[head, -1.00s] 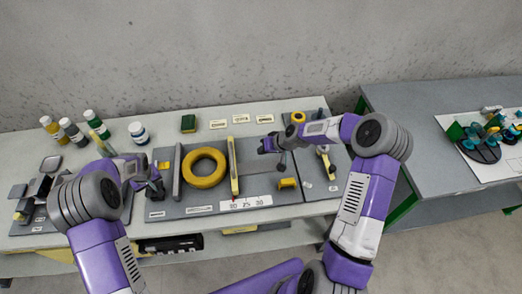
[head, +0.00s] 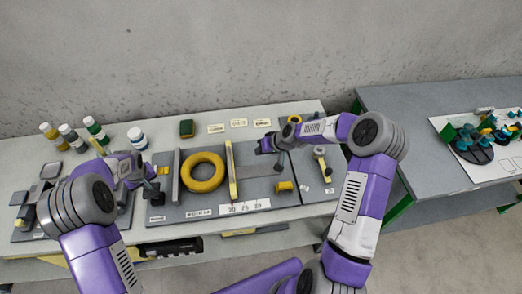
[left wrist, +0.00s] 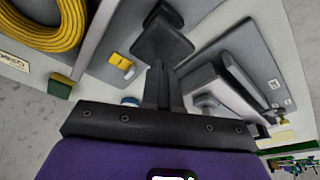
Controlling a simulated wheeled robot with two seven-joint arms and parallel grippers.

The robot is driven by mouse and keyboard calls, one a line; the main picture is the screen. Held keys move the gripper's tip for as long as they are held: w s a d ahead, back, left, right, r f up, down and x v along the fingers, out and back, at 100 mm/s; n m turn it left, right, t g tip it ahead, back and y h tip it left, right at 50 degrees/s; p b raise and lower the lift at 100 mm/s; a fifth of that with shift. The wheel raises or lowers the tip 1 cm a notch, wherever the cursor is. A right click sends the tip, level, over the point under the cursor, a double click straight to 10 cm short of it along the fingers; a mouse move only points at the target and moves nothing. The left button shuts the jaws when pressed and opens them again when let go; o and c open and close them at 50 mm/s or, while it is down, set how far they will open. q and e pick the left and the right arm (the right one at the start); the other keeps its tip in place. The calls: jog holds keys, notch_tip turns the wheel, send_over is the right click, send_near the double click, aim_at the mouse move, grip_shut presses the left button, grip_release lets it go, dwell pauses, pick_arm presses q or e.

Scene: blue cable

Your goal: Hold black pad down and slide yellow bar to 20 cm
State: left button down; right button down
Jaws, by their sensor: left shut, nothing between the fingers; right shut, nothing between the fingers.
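My left gripper (head: 150,188) is shut and empty, over the left edge of the board. In the left wrist view its fingers (left wrist: 163,85) are together, with dark block shapes beyond. I cannot tell which dark piece is the black pad.
The yellow ring (head: 203,172) lies between a grey upright bar (head: 176,176) and the yellow bar. A small yellow block (head: 285,186) sits on the right. Several bottles (head: 95,130) and a green box (head: 186,129) stand behind. A second table (head: 400,120) is at right.

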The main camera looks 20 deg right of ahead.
pick_arm(q)
jog(key=p+v, duration=0.1)
jog(key=v, duration=0.1)
jog(key=w+p+v, duration=0.1)
jog(key=v, duration=0.2)
jog(key=shift+a+r+p, duration=0.15)
jog(key=shift+p, duration=0.15)
dwell(0.4)
jog(key=v, duration=0.7)
jog(key=shift+r, duration=0.25)
